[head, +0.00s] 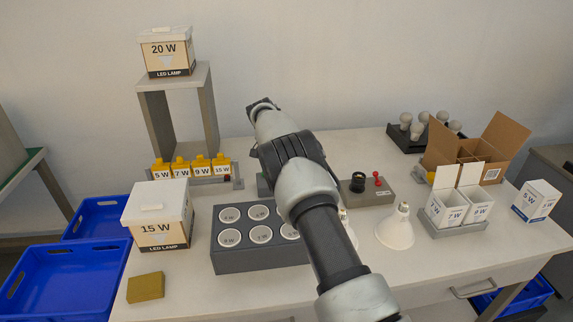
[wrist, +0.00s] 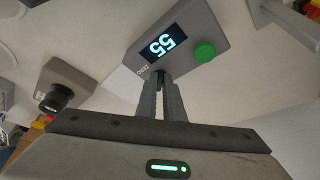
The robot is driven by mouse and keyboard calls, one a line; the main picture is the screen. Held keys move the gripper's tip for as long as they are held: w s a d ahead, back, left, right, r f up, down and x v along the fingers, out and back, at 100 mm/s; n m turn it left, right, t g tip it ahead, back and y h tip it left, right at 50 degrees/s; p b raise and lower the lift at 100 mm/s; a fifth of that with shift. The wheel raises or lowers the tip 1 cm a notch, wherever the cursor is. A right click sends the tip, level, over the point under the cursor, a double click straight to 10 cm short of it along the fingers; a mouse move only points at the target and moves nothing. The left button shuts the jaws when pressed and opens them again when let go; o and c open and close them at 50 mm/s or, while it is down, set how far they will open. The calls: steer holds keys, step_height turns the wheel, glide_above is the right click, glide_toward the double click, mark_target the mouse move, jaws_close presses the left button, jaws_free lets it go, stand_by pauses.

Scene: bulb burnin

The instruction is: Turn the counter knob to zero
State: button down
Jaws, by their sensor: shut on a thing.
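In the wrist view, the counter box (wrist: 195,22) is grey, with a lit display (wrist: 168,45) that reads 55 and a green round button (wrist: 205,52). My gripper (wrist: 161,80) reaches the box's near side, beside a small white label. Its two fingers are close together and shut on the counter knob, which is mostly hidden between the fingertips. In the head view my arm covers the gripper and most of the counter.
A socket box (wrist: 65,85) stands left of the counter in the wrist view. In the head view, a grey lamp tray (head: 232,262), a 15 W box (head: 157,232), a white reflector bulb (head: 396,232) and open cartons (head: 497,140) surround my arm.

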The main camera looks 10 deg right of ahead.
steer(key=shift+w+a+m+g+p, duration=0.1)
steer(key=shift+m+g+p, duration=0.25)
steer(key=shift+m, duration=0.25)
steer(key=shift+m+p, duration=0.45)
steer(key=shift+m, duration=0.05)
steer(key=c, duration=1.9)
jaws_free()
steer(key=shift+o, duration=0.2)
steer(key=shift+r, duration=0.1)
steer(key=p+v, duration=0.1)
steer(key=v, duration=1.6)
steer(key=shift+a, duration=0.35)
